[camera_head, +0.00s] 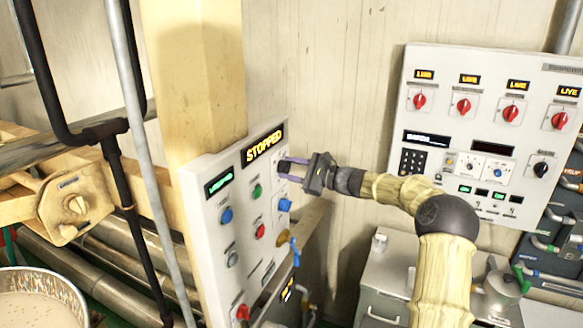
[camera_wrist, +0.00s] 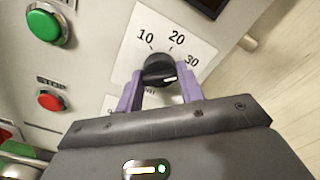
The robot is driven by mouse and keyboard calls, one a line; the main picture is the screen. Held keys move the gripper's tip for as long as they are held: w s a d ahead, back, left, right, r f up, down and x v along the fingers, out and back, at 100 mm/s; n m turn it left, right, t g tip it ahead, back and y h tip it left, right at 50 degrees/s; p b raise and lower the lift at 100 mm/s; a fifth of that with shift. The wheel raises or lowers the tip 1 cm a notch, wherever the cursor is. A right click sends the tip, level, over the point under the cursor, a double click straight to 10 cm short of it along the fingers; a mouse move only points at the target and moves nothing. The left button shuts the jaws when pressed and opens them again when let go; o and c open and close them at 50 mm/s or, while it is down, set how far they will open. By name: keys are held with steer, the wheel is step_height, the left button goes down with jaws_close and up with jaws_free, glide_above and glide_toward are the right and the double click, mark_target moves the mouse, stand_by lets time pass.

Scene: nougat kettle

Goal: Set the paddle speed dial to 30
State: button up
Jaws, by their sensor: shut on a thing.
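The paddle speed dial (camera_wrist: 158,66) is a black round knob on a white plate marked 10, 20 and 30 in the wrist view. My gripper (camera_wrist: 161,82) has one purple finger at each side of the knob and is shut on it. A short white mark shows at the knob's lower right, on the side of the 30; I cannot tell exactly which value it points to. In the head view my gripper (camera_head: 284,172) reaches the control panel (camera_head: 205,180) from the right and hides the dial.
The panel's display (camera_head: 264,146) reads STOPPED. A green button (camera_wrist: 43,26) and a red button (camera_wrist: 50,100) sit left of the dial. A wall panel (camera_head: 455,70) with several red knobs is at the right. A kettle (camera_head: 40,295) is at the lower left.

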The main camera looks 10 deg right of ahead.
stand_by(0.3)
steer(key=o, duration=1)
steer(key=b+v, duration=0.6)
steer(key=v, duration=1.1)
steer(key=shift+d, duration=0.2)
steer(key=shift+s+a, duration=0.1)
